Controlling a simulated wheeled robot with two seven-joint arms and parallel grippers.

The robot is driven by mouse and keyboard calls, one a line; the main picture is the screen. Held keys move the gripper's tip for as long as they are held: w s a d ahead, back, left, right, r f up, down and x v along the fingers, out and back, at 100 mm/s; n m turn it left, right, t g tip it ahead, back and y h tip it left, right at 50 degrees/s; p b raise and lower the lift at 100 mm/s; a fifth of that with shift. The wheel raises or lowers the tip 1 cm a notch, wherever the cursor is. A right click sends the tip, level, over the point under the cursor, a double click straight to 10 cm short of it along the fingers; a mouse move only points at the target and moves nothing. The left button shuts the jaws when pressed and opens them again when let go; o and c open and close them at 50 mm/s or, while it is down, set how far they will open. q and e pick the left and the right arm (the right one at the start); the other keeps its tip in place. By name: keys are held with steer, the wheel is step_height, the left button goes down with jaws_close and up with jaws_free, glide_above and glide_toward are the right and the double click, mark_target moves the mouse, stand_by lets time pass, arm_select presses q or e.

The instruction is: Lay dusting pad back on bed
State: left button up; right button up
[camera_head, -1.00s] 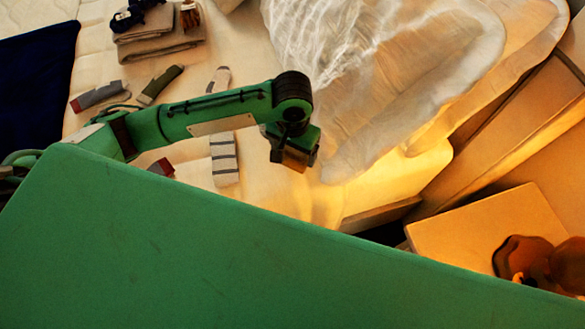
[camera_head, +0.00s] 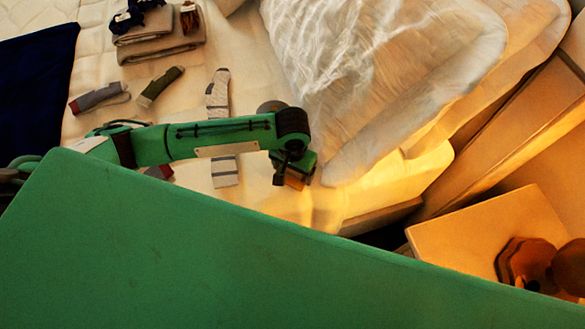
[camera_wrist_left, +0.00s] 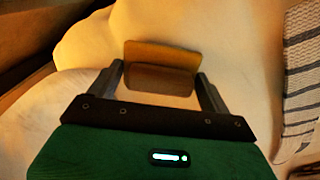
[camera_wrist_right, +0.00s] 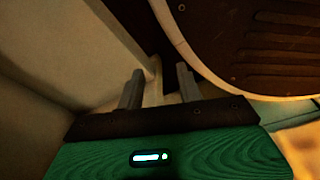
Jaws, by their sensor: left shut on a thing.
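The dusting pad (camera_wrist_left: 160,54), a small orange-brown block, is between the fingers of my left gripper (camera_wrist_left: 160,88) in the left wrist view. My left gripper is shut on it. In the head view my left gripper (camera_head: 292,181) points down over the near part of the cream bed (camera_head: 270,205), and a bit of the pad shows orange at its tip. I cannot tell whether the pad touches the bed. My right gripper (camera_wrist_right: 160,88) shows only in the right wrist view, with its fingers apart and nothing between them.
A striped sock (camera_head: 217,92) lies partly under my left arm, with more socks (camera_head: 160,86) to the left. Folded towels (camera_head: 160,42) lie at the back. A white pillow (camera_head: 385,80) is right of the gripper. A box-like surface (camera_head: 455,225) stands beyond the bed's right edge.

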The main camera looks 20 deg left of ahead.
arm_select(q)
steer(key=shift+f, duration=0.1)
steer(key=o, duration=0.9)
arm_select(e)
steer(key=shift+s+d+f, duration=0.1)
steer(key=shift+s+f, duration=0.15)
steer(key=shift+s, duration=0.3)
steer(key=shift+w, duration=0.1)
arm_select(q)
step_height(320, 180, up, 5)
step_height(320, 180, up, 6)
steer(key=shift+r+p, duration=0.1)
steer(key=shift+p, duration=0.25)
steer(key=shift+r, duration=0.55)
arm_select(e)
steer(key=shift+s+d+f, duration=0.2)
steer(key=shift+s+f, duration=0.05)
steer(key=shift+s, duration=0.05)
